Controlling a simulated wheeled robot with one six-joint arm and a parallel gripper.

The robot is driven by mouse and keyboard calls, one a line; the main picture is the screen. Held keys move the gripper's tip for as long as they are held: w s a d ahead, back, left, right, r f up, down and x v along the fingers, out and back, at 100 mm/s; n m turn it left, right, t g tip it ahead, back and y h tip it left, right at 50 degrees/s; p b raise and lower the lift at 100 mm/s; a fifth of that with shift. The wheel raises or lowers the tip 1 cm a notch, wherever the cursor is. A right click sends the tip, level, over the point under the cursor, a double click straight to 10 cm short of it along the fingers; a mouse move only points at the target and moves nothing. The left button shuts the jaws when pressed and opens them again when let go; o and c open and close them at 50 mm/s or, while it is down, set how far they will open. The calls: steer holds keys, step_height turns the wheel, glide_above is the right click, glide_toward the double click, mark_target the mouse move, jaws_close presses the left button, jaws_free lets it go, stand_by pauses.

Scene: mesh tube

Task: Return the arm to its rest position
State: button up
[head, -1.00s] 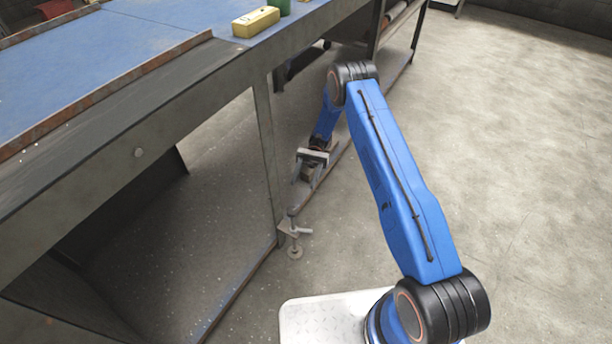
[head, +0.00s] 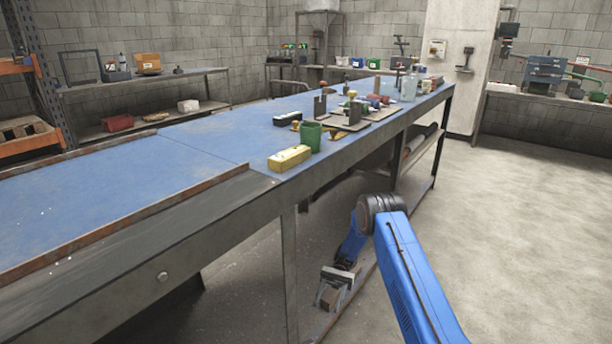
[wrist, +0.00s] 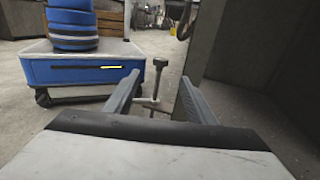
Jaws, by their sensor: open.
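My blue arm (head: 412,285) reaches up from the lower right in the head view and bends down at its black elbow. My gripper (head: 329,298) hangs low beside the workbench, below its blue top and above the floor. The wrist view shows my gripper (wrist: 160,85) with its two grey fingers spread apart and nothing held between them. Beyond and between the fingers, a metal screw clamp (wrist: 156,92) shows. I cannot tell how close the fingers are to it.
The blue-topped workbench (head: 150,180) runs along the left. A yellow block (head: 289,158), a green cup (head: 311,135) and several tools stand on it. The bench leg (head: 289,270) is left of my gripper. Open concrete floor (head: 510,210) lies to the right.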

steer(key=s+d+r+n+t+h, duration=0.1)
steer(key=s+d+r+t, duration=0.25)
steer(key=r, duration=0.75)
steer(key=s+d+r+t+h, duration=0.1)
steer(key=s+d+r+t, duration=0.2)
steer(key=r, duration=0.8)
steer(key=s+d+r+n+t+h, duration=0.1)
steer(key=s+d+r+t, duration=0.3)
steer(key=r, duration=0.6)
steer(key=s+d+r+t+h, duration=0.1)
steer(key=s+d+r+t, duration=0.2)
steer(key=s, duration=0.5)
steer(key=s+d+r+n+t+h, duration=0.1)
steer(key=s+d+r+t, duration=0.2)
steer(key=s, duration=0.6)
steer(key=s+d+r+n+t+h, duration=0.1)
steer(key=s+d+r+t, duration=0.2)
steer(key=s, duration=0.6)
steer(key=shift+s+t+h, duration=0.15)
steer(key=shift+t+h, duration=0.25)
steer(key=shift+t, duration=0.35)
steer(key=shift+d, duration=0.1)
